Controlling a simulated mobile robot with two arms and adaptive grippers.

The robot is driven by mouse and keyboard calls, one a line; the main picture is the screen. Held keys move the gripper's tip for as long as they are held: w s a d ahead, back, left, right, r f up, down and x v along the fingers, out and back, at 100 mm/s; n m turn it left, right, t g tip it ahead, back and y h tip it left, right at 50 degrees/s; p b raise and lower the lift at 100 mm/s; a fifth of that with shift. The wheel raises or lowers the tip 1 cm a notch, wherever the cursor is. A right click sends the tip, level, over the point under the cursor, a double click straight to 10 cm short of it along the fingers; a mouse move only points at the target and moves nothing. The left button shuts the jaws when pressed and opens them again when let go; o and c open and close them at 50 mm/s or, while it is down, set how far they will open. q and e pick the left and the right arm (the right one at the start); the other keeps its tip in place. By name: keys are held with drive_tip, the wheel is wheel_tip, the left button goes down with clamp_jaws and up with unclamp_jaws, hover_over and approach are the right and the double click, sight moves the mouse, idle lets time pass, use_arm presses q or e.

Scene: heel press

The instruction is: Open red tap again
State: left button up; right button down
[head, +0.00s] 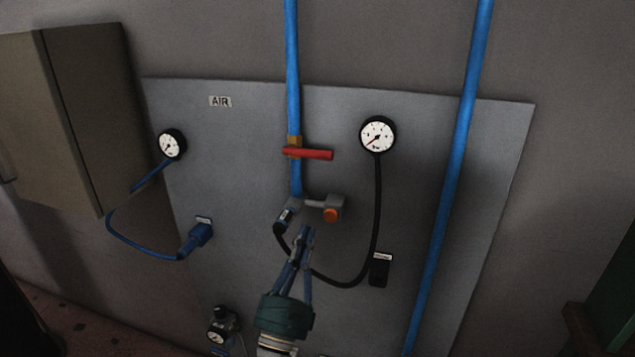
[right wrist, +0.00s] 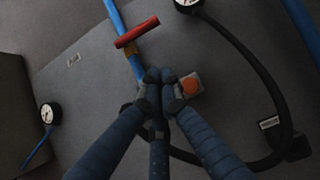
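The red tap (head: 312,154) is a lever on a brass valve body (head: 293,147) on the middle blue pipe (head: 292,60). Its handle lies across the pipe and points right. It also shows in the right wrist view (right wrist: 137,32), at the upper middle. My right gripper (head: 303,236) is below the tap, just under the pipe's lower end, and is apart from the handle. In the right wrist view its fingertips (right wrist: 161,80) meet, with nothing visible between them. They partly hide the fittings at the pipe's end. My left gripper is not in view.
An orange button (head: 331,215) sits on a grey block right of the fingertips. A black hose loops from the right gauge (head: 377,136) beneath the fittings. A second blue pipe (head: 455,165) runs down the right. A cabinet (head: 75,110) sticks out at left.

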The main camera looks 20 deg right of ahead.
sight(307, 153)
drive_tip(key=s+a+r+p+x, duration=0.1)
drive_tip(key=r+p+x, duration=0.1)
drive_tip(key=p+x, duration=0.5)
drive_tip(key=x, duration=0.5)
drive_tip(key=shift+d+r, duration=0.25)
drive_tip(key=shift+r, duration=0.1)
drive_tip(key=shift+w, duration=0.15)
drive_tip(key=shift+n, duration=0.3)
drive_tip(key=shift+d+r+n+y+p, duration=0.2)
drive_tip(key=shift+n+y+p, duration=0.1)
drive_tip(key=shift+n+p, duration=0.2)
